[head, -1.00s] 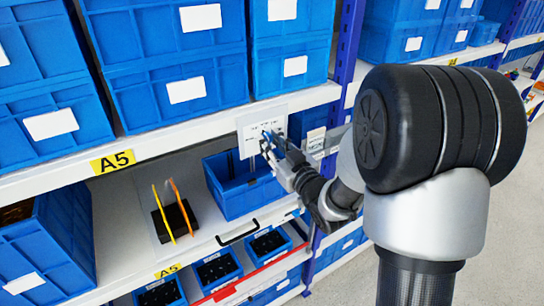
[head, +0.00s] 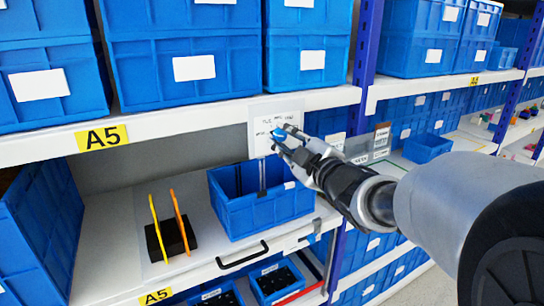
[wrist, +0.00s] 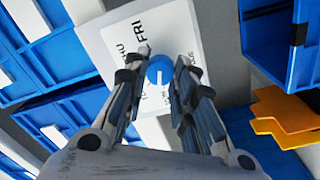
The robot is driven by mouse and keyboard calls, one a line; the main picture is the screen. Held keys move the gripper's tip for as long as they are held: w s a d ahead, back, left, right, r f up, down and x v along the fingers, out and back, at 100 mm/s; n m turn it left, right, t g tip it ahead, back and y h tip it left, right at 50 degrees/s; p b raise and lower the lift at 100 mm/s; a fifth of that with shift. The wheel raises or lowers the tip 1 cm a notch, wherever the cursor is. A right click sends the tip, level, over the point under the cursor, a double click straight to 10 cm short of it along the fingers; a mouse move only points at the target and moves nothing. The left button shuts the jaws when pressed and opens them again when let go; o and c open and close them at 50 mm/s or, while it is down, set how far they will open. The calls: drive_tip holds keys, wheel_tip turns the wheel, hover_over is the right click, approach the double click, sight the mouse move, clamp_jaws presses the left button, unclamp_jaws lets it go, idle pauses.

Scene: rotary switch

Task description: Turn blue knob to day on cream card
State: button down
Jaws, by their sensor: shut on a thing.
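The blue knob (head: 277,133) sits on a pale, near-white card (head: 262,112) at the upper shelf's front edge. In the wrist view the knob (wrist: 159,70) has a white mark on its face. Printed labels ring it on the card (wrist: 110,42); "FRI" is legible above it, and others are partly hidden by my fingers. My gripper (head: 287,139) reaches in from the right. Its two fingers stand on either side of the knob, shut on it. In the wrist view the fingers hide parts of the card beside the knob.
An open blue bin (head: 262,212) stands on the lower shelf under the card. A dark block (head: 172,238) with yellow and orange upright pieces is left of it. Stacked blue crates (head: 180,70) fill the shelf above. A blue post (head: 366,45) stands right of the card.

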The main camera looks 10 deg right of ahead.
drive_tip(key=shift+n+b, duration=1.1)
drive_tip(key=shift+b, duration=0.05)
drive_tip(key=c, duration=1.3)
unclamp_jaws()
drive_tip(key=v, duration=0.7)
drive_tip(key=shift+s+d, duration=0.1)
drive_tip(key=shift+s, duration=0.15)
